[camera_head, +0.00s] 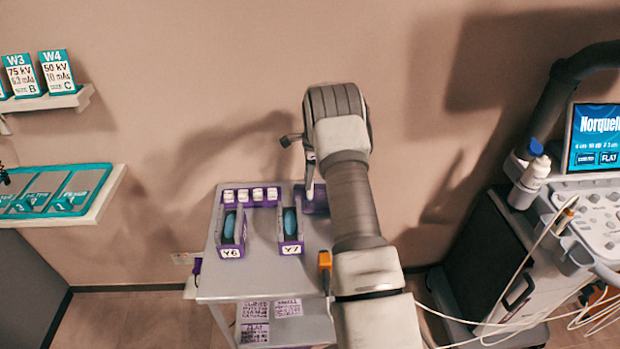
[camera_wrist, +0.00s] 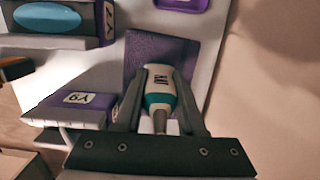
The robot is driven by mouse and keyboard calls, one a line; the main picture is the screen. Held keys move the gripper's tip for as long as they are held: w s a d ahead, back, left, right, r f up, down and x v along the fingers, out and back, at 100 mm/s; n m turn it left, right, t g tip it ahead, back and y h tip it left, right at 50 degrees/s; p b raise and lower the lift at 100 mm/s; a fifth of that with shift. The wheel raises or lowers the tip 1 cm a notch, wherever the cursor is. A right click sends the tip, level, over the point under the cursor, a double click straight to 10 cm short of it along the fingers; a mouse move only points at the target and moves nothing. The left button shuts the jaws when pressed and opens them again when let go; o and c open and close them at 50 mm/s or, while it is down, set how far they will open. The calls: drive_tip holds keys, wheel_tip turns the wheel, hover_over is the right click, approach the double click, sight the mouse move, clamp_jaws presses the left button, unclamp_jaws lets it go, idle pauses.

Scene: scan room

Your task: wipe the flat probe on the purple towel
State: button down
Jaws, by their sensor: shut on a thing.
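My gripper (camera_wrist: 158,92) is shut on a white probe (camera_wrist: 160,82) with a teal band and a dark label too small to read surely. The probe's far end points toward the purple towel (camera_wrist: 140,47), a flat purple patch on the grey cart top. I cannot tell whether the probe touches the towel. In the head view my gripper (camera_head: 309,178) points down at the cart's back right, beside the towel (camera_head: 314,207), which is partly hidden by my arm. The probe shows there only as a thin pale shape.
Purple holders marked Y6 (camera_head: 230,253) and Y7 (camera_head: 291,249), with blue ovals inside, stand left of the towel. White-topped blocks (camera_head: 250,196) stand behind them. An orange item (camera_head: 324,262) is at the cart's right edge. The ultrasound machine (camera_head: 600,225), with cables, stands right.

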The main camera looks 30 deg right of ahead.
drive_tip(key=shift+d, duration=0.1)
drive_tip(key=shift+s+d, duration=0.35)
drive_tip(key=shift+d, duration=0.3)
drive_tip(key=shift+s+d, duration=0.35)
drive_tip(key=shift+d, duration=0.3)
drive_tip(key=shift+s+d, duration=0.35)
drive_tip(key=shift+d, duration=0.3)
drive_tip(key=shift+a, duration=0.1)
drive_tip(key=shift+w+a, duration=0.35)
drive_tip(key=shift+a, duration=0.3)
drive_tip(key=shift+w+a, duration=0.35)
drive_tip(key=shift+a, duration=0.3)
drive_tip(key=shift+w+a, duration=0.35)
drive_tip(key=shift+a, duration=0.3)
drive_tip(key=shift+d, duration=0.1)
drive_tip(key=shift+s+d+b, duration=0.1)
drive_tip(key=shift+s+d, duration=0.25)
drive_tip(key=shift+d, duration=0.3)
drive_tip(key=shift+s+d+b, duration=0.15)
drive_tip(key=shift+s+d, duration=0.2)
drive_tip(key=shift+d, duration=0.3)
drive_tip(key=shift+s+d+b, duration=0.1)
drive_tip(key=shift+s+d, duration=0.25)
drive_tip(key=shift+d, duration=0.3)
wheel_tip(320, 180, up, 8)
drive_tip(key=p, duration=0.4)
drive_tip(key=shift+p, duration=0.3)
